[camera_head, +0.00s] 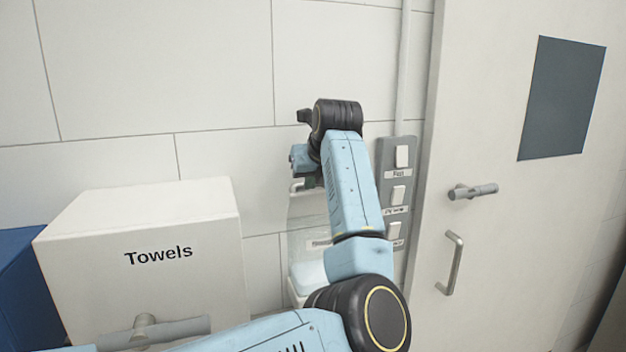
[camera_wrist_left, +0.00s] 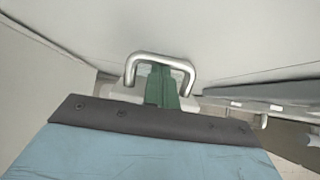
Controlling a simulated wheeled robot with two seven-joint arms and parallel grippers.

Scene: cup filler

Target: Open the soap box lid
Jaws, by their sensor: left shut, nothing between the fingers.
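The soap box (camera_head: 304,222) is a pale, partly see-through box on the wall, mostly hidden behind my left arm in the head view. A metal U-shaped handle, its end just visible in the head view (camera_head: 296,185), shows clearly in the left wrist view (camera_wrist_left: 162,59). My left gripper (camera_head: 312,182) is at the top of the box. Its green fingers (camera_wrist_left: 161,84) are shut and empty, between the two legs of the handle and below its bar. I cannot tell whether they touch it. The lid's edge is hidden. My right gripper is not in view.
A white box marked Towels (camera_head: 158,250) stands at the left, with a blue surface (camera_head: 20,285) beside it. A grey switch panel (camera_head: 399,170) is close to the right of my arm. A door (camera_head: 510,230) with handles is farther right.

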